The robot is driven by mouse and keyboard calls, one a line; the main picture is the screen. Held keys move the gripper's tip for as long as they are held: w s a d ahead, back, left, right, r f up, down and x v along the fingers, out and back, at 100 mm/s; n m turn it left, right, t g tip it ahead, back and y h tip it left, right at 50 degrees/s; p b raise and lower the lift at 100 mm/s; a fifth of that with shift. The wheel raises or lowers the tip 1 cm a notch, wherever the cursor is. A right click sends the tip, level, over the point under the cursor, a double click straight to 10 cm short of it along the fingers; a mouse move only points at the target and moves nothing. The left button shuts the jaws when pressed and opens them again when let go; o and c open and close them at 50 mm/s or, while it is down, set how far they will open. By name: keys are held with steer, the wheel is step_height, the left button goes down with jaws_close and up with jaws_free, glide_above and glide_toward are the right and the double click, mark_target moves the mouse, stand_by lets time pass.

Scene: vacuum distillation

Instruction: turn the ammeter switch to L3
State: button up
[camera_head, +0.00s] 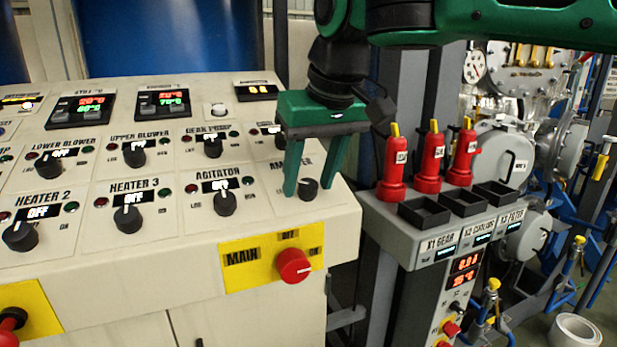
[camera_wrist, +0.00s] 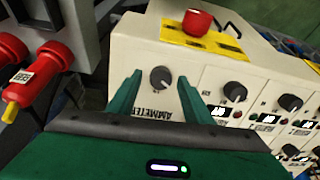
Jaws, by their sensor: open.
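The ammeter switch is a small dark round knob (camera_head: 308,188) at the right edge of the sloped control panel. In the wrist view the knob (camera_wrist: 160,77) has a light pointer mark and sits beside the label AMMETER. The position labels around it are too small or hidden to read. My green gripper (camera_head: 299,188) is over the knob, with its fingers pointing down at the panel. In the wrist view the open fingers of my gripper (camera_wrist: 160,82) are on either side of the knob, with gaps to it. My gripper partly hides the AMMETER label in the head view.
A red MAIN knob (camera_head: 293,266) on a yellow plate sits below the ammeter switch. The AGITATOR knob (camera_head: 225,203) is to its left. Red plug handles (camera_head: 432,160) and black trays (camera_head: 464,201) stand on a grey box to the right.

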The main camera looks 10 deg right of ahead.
steer(key=c, duration=1.1)
steer(key=shift+o, duration=0.2)
